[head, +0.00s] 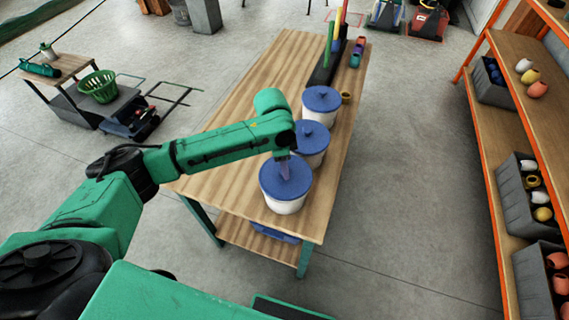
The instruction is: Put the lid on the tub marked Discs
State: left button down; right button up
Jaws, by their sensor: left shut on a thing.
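My left gripper (284,168) points down and is shut on the middle of the nearest blue lid (283,189). That lid lies level over the nearest white tub (286,206); I cannot tell whether it is fully seated. No label on any tub is readable from here, so I cannot tell which is marked Discs. My right gripper is not in view.
The wooden table (230,192) has bare room on its left half. Orange-framed shelves (510,45) with grey bins stand at right, across clear floor.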

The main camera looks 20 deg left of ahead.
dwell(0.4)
pick_arm(q)
jog(key=shift+p, duration=0.4)
dwell(0.4)
jog(key=shift+c, duration=2)
grip_release()
jog(key=shift+o, duration=0.3)
jog(key=o, duration=0.3)
jog(key=shift+o, duration=0.2)
